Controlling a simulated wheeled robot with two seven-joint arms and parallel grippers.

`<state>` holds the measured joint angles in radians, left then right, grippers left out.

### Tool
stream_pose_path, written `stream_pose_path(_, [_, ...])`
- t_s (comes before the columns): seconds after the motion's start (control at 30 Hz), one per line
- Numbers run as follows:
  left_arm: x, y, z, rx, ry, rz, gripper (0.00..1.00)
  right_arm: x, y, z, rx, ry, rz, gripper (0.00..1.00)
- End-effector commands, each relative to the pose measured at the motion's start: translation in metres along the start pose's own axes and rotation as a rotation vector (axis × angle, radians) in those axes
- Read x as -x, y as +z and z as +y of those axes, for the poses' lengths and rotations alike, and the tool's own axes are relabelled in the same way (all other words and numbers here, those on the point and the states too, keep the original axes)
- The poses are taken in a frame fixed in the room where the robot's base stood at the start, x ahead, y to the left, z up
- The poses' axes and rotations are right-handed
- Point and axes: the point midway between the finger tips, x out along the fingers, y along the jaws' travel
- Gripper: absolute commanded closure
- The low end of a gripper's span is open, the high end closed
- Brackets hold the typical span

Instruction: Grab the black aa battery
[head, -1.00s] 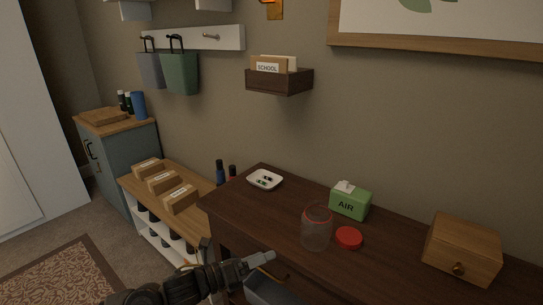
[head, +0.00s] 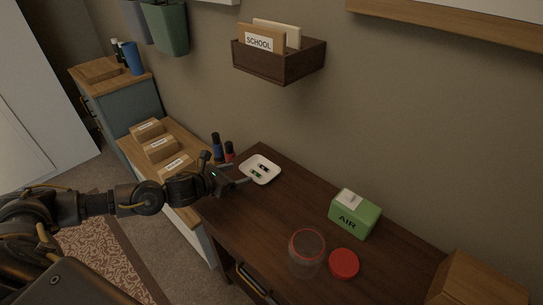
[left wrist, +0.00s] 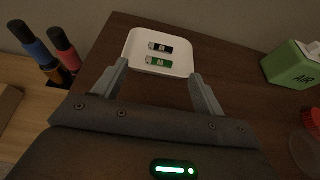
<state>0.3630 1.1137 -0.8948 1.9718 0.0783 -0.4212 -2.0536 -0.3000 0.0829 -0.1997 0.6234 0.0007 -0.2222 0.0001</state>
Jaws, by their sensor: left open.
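The black AA battery (left wrist: 160,47) lies in a small white dish (left wrist: 135,51), next to a green AA battery (left wrist: 158,62) on its nearer side. In the head view the black battery (head: 264,167) and the green battery (head: 256,174) show small in the dish (head: 273,175), at the far left end of the dark desk. My left gripper (head: 240,174) is open and empty beside the dish. In the left wrist view its two fingers (left wrist: 160,72) stand spread on either side of the dish's near edge. My right gripper is not in view.
On the desk (head: 235,212) stand a clear jar (head: 306,254), a red lid (head: 344,263), a green AIR box (head: 354,214) and a wooden box (head: 480,285). Blue and red bottles (head: 216,147) stand left of the dish. A wall holder (head: 278,60) hangs above.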

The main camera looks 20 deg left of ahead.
Motion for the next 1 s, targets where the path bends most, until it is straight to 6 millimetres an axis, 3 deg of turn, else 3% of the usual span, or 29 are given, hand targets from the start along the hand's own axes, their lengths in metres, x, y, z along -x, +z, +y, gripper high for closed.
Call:
stream_pose_path(0.23, [-0.005, 0.000, 0.002, 0.000, 0.004, 0.000, 0.29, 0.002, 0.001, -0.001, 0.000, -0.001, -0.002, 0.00])
stream_pose_path(0.5, [-0.045, 0.001, 0.001, 0.001, 0.004, -0.001, 0.29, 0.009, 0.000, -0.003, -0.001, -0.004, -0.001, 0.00])
stream_pose_path(0.83, [-0.061, 0.000, -0.001, 0.000, 0.000, 0.000, 0.29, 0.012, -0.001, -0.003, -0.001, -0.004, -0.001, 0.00])
stream_pose_path(1.0, [-0.084, -0.003, -0.003, 0.001, 0.000, 0.000, 0.29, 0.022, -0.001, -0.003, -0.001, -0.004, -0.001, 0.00])
